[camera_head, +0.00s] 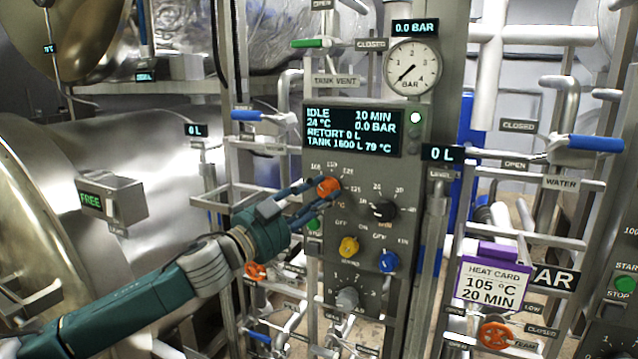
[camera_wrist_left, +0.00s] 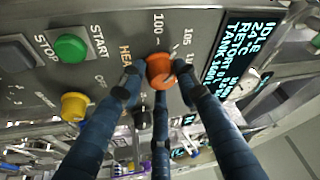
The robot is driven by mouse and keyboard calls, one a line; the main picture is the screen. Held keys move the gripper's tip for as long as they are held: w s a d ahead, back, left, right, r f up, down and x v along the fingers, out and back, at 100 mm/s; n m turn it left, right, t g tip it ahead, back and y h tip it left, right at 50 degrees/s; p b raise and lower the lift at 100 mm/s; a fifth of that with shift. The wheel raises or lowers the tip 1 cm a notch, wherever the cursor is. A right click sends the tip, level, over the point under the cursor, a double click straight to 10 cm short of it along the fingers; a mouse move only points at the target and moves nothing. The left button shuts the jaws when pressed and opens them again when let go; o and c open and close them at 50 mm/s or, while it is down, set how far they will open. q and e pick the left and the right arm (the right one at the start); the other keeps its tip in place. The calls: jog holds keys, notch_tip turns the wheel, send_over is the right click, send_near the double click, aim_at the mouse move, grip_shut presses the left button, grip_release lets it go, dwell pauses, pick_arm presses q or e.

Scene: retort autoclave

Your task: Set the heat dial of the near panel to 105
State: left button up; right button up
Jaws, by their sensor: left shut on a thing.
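The near panel (camera_head: 368,160) stands upright in the middle of the head view. Its orange heat dial (camera_head: 328,187) sits at the panel's left side, below the display. In the left wrist view the orange dial (camera_wrist_left: 160,71) shows up close, with scale marks such as 100 and 105 around it. My left gripper (camera_head: 322,188) is shut on the orange dial, its dark blue fingers (camera_wrist_left: 160,85) around the knob. The dial's exact setting cannot be read. A purple heat card (camera_head: 492,285) reads 105 °C, 20 MIN. My right gripper is not in view.
The display (camera_head: 352,130) reads IDLE, 10 MIN, 24 °C, 0.0 BAR. A black dial (camera_head: 383,210), yellow knob (camera_head: 348,246), blue knob (camera_head: 388,261) and grey knob (camera_head: 347,298) sit close by. Pipes and valve handles flank the panel. A pressure gauge (camera_head: 411,67) is above.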

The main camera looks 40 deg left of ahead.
pick_arm(q)
jog(key=shift+r, duration=0.45)
jog(key=o, duration=1.1)
jog(key=shift+d+f, duration=0.1)
jog(key=shift+f, duration=0.15)
jog(key=shift+s+f, duration=0.3)
jog(key=shift+s, duration=0.2)
jog(key=v, duration=1.1)
jog(key=shift+r, duration=0.25)
